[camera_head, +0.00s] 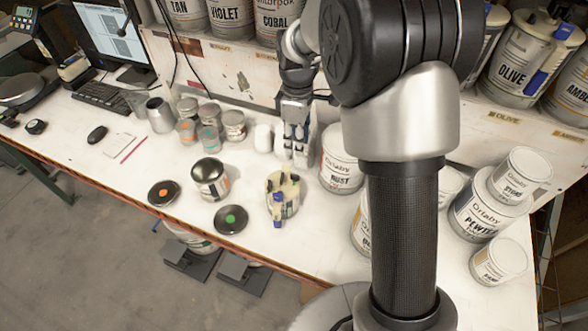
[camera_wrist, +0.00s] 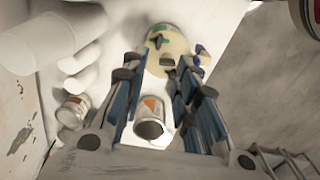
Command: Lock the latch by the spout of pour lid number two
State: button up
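A cream pour lid (camera_head: 283,188) with dark, blue and green parts sits near the table's front edge, apparently on a can. It also shows at the top of the wrist view (camera_wrist: 180,48). I cannot read a number on it, or tell the latch's state. My gripper (camera_head: 296,150) points down at the back of the table, behind the lid and apart from it. In the wrist view my gripper (camera_wrist: 162,78) has its fingers spread, with nothing held between them.
A dark-topped can (camera_head: 210,180) and two dark discs with an orange dot (camera_head: 164,193) and a green dot (camera_head: 231,218) lie left of the lid. A Rust can (camera_head: 341,170) stands close right of my gripper. Small cups stand back left.

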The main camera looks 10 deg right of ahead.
aim_at(295, 177)
notch_tip(295, 177, down, 14)
jog(key=shift+f+b, duration=0.25)
jog(key=shift+b, duration=0.15)
jog(key=shift+c, duration=0.5)
grip_shut()
